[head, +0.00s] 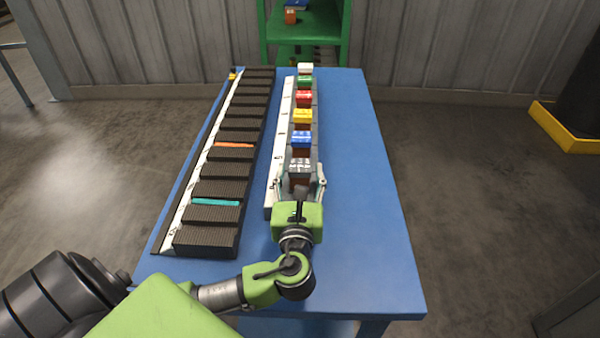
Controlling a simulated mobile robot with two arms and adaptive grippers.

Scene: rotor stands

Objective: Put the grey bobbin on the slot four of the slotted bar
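The grey bobbin (300,165) is at the near end of a row of coloured bobbins on a narrow holder with a white edge strip. It has a grey top and a brown-red lower part. My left gripper (299,181) is at it, with one finger on each side and small gaps between fingers and bobbin; it looks open. The gripper hides the bobbin's lower part. The long dark slotted bar (228,152) lies left of the row, with a white marked strip along its left side. Its numbers are too small to read. My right gripper is not in view.
Blue (301,141), yellow (303,117), red (304,98), green and white bobbins stand behind the grey one. An orange piece (234,145) and a teal piece (216,202) lie in the bar. The blue table (365,215) is clear on the right. A green shelf stands behind.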

